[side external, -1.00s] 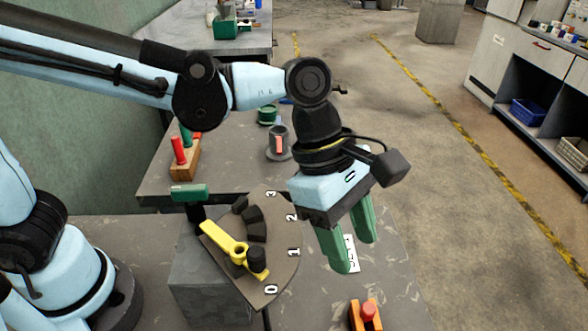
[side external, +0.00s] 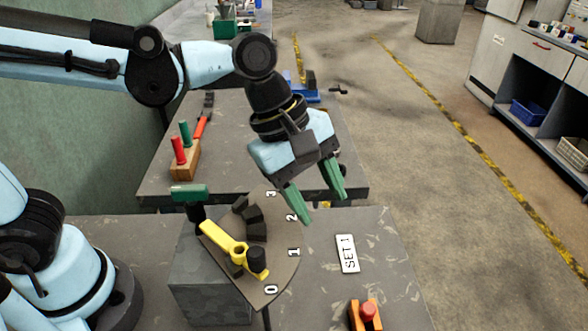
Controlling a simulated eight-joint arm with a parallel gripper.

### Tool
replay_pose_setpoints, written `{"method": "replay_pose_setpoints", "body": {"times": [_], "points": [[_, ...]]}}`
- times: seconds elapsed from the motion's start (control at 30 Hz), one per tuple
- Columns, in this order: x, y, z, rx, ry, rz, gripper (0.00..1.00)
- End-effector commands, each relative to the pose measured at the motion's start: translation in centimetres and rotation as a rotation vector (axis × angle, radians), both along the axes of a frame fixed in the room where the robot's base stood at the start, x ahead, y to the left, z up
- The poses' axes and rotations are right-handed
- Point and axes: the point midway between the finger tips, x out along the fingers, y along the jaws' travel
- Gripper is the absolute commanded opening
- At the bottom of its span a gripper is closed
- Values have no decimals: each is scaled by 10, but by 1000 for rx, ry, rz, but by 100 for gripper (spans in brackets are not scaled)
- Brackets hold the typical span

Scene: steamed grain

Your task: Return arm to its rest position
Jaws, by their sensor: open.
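My gripper (side external: 322,207) hangs from the arm with its two green fingers spread apart and nothing between them. It is above the table, just right of the numbered dial. The grey dial plate (side external: 283,268) carries the marks 0, 1, 2 and 3. A yellow lever (side external: 222,240) with a black knob lies across it, the knob end between the 0 and 1 marks. The gripper is apart from the lever and dial.
A white "SET 1" card (side external: 347,254) lies on the near table, with an orange block with a red knob (side external: 367,314) at the front. A green-topped post (side external: 190,194) stands behind the dial. A wooden block with red and green pegs (side external: 183,158) is on the back table.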

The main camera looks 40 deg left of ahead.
Motion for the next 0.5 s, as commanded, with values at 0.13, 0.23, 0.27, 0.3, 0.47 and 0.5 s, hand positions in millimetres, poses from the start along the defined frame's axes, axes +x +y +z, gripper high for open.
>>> {"method": "replay_pose_setpoints", "body": {"times": [0.13,0.23,0.27,0.3,0.47,0.5], "points": [[6,46,-1,92,-180,-173,52],[7,73,-2,168,-284,-291,52],[7,80,-3,192,-312,-325,52],[7,91,-4,228,-348,-372,52],[4,131,-8,384,-475,-564,52],[3,141,-10,429,-503,-615,52]]}}
